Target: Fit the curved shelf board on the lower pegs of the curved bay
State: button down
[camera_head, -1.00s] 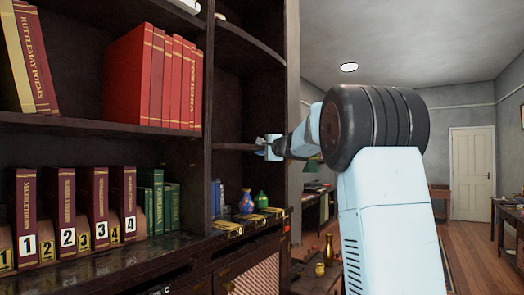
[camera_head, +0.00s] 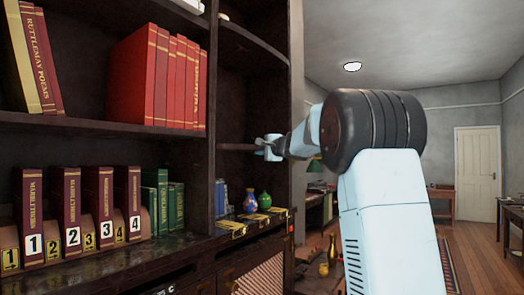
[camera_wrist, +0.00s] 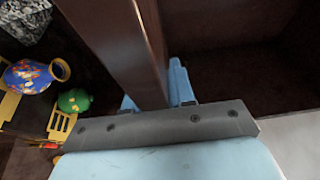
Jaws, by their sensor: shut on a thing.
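The curved shelf board (camera_head: 236,147) is a dark brown board seen edge-on in the curved bay (camera_head: 232,95), level in the head view. My gripper (camera_head: 268,147) is shut on its near edge, at the bay's opening. In the wrist view the board (camera_wrist: 118,45) runs up from between the blue fingers of my gripper (camera_wrist: 158,95). The board is below a fixed upper shelf (camera_head: 252,45) and above the bay's bottom ledge. The lower pegs cannot be made out, and I cannot tell whether the board touches them.
A blue patterned vase (camera_head: 250,201) and a green vase (camera_head: 265,200) stand below the board; the wrist view also shows them. Yellow labels (camera_head: 231,228) lie along the ledge. A dark upright (camera_head: 212,110) divides the bay from shelves with red books (camera_head: 158,75). The right post (camera_head: 297,120) borders the bay.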

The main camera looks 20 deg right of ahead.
jog(key=shift+w+a+r, duration=0.1)
jog(key=shift+w+a, duration=0.55)
jog(key=shift+w, duration=0.15)
dwell(0.4)
jog(key=c, duration=1)
grip_release()
jog(key=shift+o, duration=0.6)
jog(key=shift+f, duration=0.2)
jog(key=v, duration=1.3)
jog(key=shift+s+d, duration=0.15)
jog(key=shift+s, duration=0.25)
